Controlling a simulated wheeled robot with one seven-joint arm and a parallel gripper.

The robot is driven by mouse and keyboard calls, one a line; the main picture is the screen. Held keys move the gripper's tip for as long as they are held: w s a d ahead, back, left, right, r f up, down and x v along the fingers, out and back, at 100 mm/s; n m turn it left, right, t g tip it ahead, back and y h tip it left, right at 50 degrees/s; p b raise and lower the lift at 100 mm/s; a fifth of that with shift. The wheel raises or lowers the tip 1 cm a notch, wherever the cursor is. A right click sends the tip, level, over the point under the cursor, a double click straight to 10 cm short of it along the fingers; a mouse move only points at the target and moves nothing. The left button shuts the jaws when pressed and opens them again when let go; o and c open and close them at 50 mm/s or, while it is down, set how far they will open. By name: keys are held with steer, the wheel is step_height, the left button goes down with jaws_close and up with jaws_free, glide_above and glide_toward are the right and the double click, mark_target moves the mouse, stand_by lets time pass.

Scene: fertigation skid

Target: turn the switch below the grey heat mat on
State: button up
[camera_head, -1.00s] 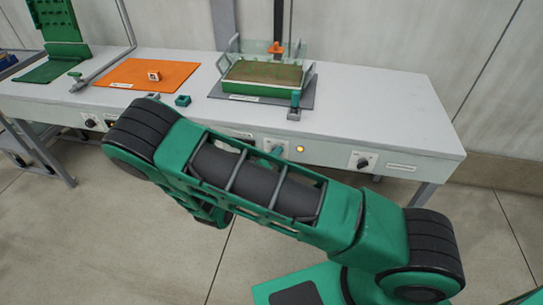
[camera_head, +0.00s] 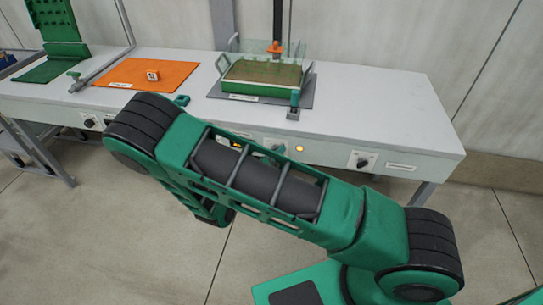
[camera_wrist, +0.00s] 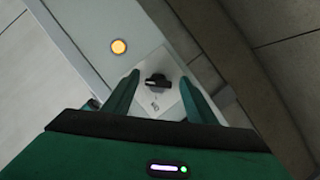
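The grey heat mat (camera_head: 216,90) lies on the bench top with a green-rimmed tray (camera_head: 262,92) on it. On the bench front below it is a white switch plate, mostly hidden by my gripper in the head view. In the wrist view the black knob (camera_wrist: 157,82) sits on this plate (camera_wrist: 166,103), its pale mark pointing left in the picture. An amber lamp (camera_wrist: 119,46) beside it is lit; it also glows in the head view (camera_head: 299,149). My gripper (camera_wrist: 158,78) is open, with one teal finger on each side of the knob. Contact cannot be told.
Another black knob (camera_head: 362,161) is on the bench front further right, and one (camera_head: 90,122) at the left. An orange mat (camera_head: 180,74) with a small white block (camera_head: 152,75) lies left on the bench. The right end of the bench top is clear.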

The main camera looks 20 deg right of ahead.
steer(key=v, duration=1)
steer(key=shift+s+a, duration=0.2)
steer(key=shift+a, duration=0.1)
steer(key=shift+r, duration=0.1)
steer(key=s+d+r+m+g+y, duration=0.2)
steer(key=s+d+r+m+g, duration=0.25)
steer(key=d, duration=0.65)
steer(key=s+d+r+m+g+y, duration=0.1)
steer(key=s+d+r+m+g, duration=0.1)
steer(key=s+d+r+g, duration=0.5)
steer(key=s+d+r+y, duration=0.3)
steer(key=s+r, duration=0.3)
steer(key=s, duration=0.3)
steer(key=s+d+r+t+y, duration=0.1)
steer(key=s+d+r+y, duration=0.3)
steer(key=s, duration=0.5)
step_height(320, 180, up, 3)
steer(key=shift+d+f+y, duration=0.1)
steer(key=shift+d+y, duration=0.05)
steer(key=shift+y, duration=0.25)
